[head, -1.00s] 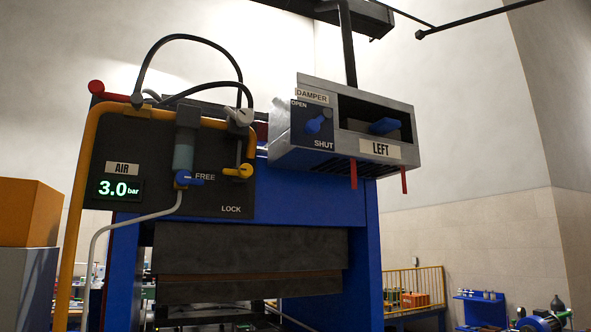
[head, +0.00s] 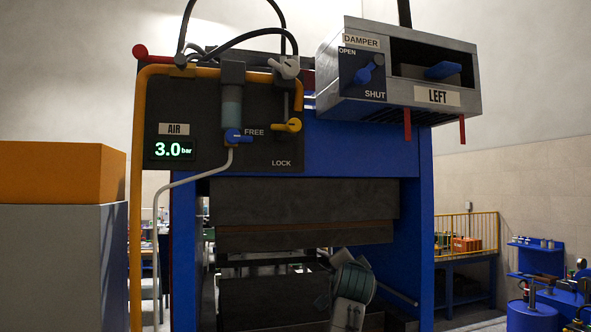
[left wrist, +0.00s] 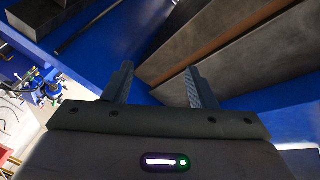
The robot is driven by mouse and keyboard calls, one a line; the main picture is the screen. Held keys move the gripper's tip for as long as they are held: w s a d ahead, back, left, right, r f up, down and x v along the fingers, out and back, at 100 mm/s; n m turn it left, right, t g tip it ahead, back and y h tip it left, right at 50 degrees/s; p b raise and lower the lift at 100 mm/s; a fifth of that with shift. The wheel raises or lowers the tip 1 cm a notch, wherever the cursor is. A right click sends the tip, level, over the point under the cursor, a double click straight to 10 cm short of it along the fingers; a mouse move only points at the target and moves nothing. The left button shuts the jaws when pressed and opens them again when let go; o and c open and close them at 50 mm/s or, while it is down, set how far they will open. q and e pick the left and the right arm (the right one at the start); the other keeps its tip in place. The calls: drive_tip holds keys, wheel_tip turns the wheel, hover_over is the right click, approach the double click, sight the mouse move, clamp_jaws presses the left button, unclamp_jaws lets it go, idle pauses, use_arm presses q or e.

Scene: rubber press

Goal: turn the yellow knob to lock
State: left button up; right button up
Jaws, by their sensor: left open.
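The yellow knob (head: 292,125) is on the dark air panel (head: 200,158) in the head view. Its handle points left, towards the FREE label (head: 254,132); the LOCK label (head: 281,162) is below it. My left gripper (left wrist: 160,85) is open and empty in the left wrist view. Its two fingers are near the blue press frame (left wrist: 100,50) and the dark press plates (left wrist: 215,50). The knob does not show in that view, and no gripper fingers show in the head view. My right gripper is out of view.
A yellow pipe (head: 137,230) frames the panel. The damper box (head: 400,72) overhangs on the right. An orange box (head: 62,171) stands at the left.

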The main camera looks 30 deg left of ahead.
use_arm(q)
drive_tip(key=s+a+r+n+t+y, duration=0.1)
drive_tip(key=s+r, duration=0.4)
drive_tip(key=r, duration=0.4)
drive_tip(key=s+r+y, duration=0.1)
drive_tip(key=s+r, duration=0.3)
drive_tip(key=r, duration=0.6)
drive_tip(key=n+y+p, duration=0.2)
drive_tip(key=y, duration=0.2)
approach(294, 124)
drive_tip(key=shift+t+h, duration=0.3)
drive_tip(key=shift+h, duration=0.1)
drive_tip(key=p+x, duration=0.3)
drive_tip(key=x, duration=0.2)
drive_tip(key=p+x, duration=0.2)
drive_tip(key=x, duration=0.3)
drive_tip(key=shift+s+a+p, duration=0.15)
drive_tip(key=shift+a+p, duration=0.15)
drive_tip(key=shift+p, duration=0.1)
drive_tip(key=shift+w+a, duration=0.2)
drive_tip(key=shift+w, duration=0.4)
drive_tip(key=c, duration=1)
drive_tip(key=shift+o, duration=0.2)
